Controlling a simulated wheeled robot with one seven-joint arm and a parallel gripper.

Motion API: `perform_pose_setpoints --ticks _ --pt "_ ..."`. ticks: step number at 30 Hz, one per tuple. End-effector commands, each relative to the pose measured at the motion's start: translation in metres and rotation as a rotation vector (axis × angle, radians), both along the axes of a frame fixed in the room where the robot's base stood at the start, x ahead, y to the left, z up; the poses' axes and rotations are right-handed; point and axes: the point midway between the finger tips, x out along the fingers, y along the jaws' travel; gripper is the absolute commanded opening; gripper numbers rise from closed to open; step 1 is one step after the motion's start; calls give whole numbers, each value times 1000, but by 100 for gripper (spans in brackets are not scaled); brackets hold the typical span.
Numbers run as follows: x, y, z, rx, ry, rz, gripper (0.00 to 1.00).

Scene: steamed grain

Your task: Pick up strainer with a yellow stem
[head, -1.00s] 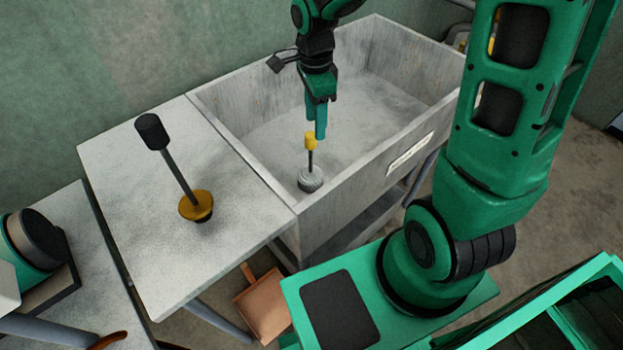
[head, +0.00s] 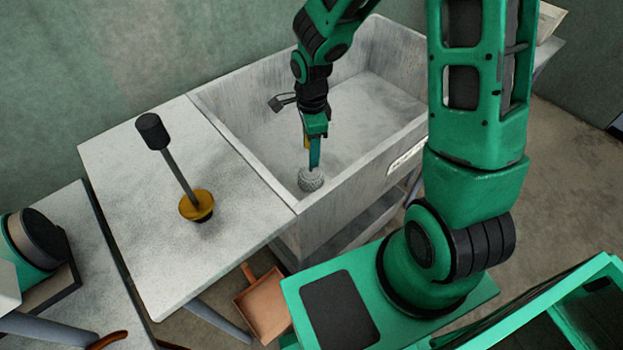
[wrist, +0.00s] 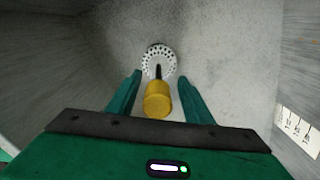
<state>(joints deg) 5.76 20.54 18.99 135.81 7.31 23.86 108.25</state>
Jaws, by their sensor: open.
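The strainer (head: 311,180) stands in the grey sink, near its front left corner. In the wrist view its round, perforated pale head (wrist: 159,62) and yellow stem end (wrist: 158,101) show. My gripper (head: 314,160) is down inside the sink over the strainer and hides most of the stem in the head view. In the wrist view my gripper (wrist: 156,95) is open, with one finger on each side of the yellow stem and a gap visible on both sides.
The sink's walls (head: 240,150) rise around the gripper, with the front and left walls close. On the counter to the left stands a plunger-like tool with a black handle and brown-yellow base (head: 196,205). A brown dustpan-like item (head: 263,303) is below.

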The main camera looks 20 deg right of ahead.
Motion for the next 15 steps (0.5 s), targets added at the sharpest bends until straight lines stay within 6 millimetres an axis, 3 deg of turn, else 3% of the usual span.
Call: perform_pose_setpoints --ticks 4,12,15 --pt "0 0 -11 -1 1 1 47" --pt "0 0 -13 -1 -2 1 47" --pt "0 0 -13 0 -1 1 25"
